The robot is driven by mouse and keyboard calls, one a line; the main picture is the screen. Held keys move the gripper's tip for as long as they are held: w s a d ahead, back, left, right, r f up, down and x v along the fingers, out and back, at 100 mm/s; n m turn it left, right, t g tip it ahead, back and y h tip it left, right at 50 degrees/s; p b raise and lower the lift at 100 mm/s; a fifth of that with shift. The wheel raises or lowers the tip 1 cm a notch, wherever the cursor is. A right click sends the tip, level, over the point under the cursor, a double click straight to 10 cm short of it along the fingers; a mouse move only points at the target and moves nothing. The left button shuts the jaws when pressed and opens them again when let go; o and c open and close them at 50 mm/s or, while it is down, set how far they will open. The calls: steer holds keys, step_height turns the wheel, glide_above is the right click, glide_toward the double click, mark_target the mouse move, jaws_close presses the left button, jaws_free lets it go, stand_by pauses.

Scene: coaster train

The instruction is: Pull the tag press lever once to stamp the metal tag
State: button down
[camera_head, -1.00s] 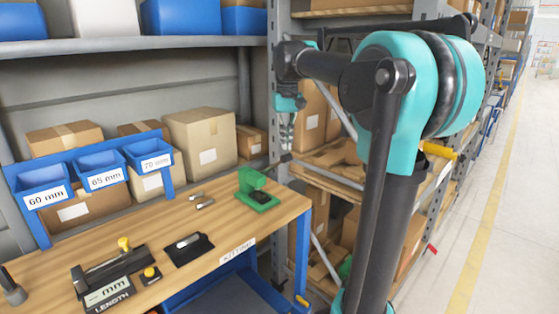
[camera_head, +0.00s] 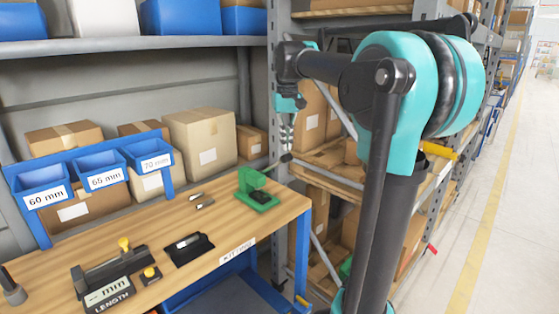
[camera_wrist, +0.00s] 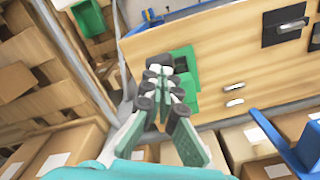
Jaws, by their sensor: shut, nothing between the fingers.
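The green tag press (camera_head: 258,199) stands at the right end of the workbench. Its thin dark lever (camera_head: 272,167) slopes up to the right and ends in a dark knob (camera_head: 286,158). My gripper (camera_head: 287,149) points down just above the knob, with its fingers shut and empty. I cannot tell whether the fingertips touch the knob. In the wrist view my gripper (camera_wrist: 165,78) partly covers the green press (camera_wrist: 184,88). Small silver pieces (camera_head: 205,205) lie left of the press. I cannot tell whether a metal tag sits in the press.
The wooden bench (camera_head: 120,225) also carries a black length gauge (camera_head: 105,278) and a dark plate (camera_head: 189,249). Blue bins (camera_head: 100,168) and cardboard boxes (camera_head: 198,140) stand behind. A metal rack (camera_head: 340,175) with boxes is close on the right. An open aisle lies farther right.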

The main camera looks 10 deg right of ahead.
steer(key=shift+s+d+f, duration=0.15)
steer(key=shift+s+f, duration=0.05)
steer(key=shift+f, duration=1.2)
steer(key=shift+s+d+f, duration=0.1)
steer(key=shift+s+f, duration=0.05)
steer(key=shift+f, duration=1.2)
steer(key=shift+f, duration=0.25)
steer(key=shift+s+d+f, duration=0.15)
steer(key=shift+s+f, duration=0.05)
steer(key=shift+f, duration=0.35)
steer(key=shift+s+d+f, duration=0.15)
steer(key=shift+f, duration=0.5)
step_height(320, 180, up, 11)
glide_above(289, 157)
steer(key=s, duration=0.1)
steer(key=shift+d+r, duration=0.2)
steer(key=shift+d, duration=0.15)
stand_by(0.9)
steer(key=shift+s, duration=0.1)
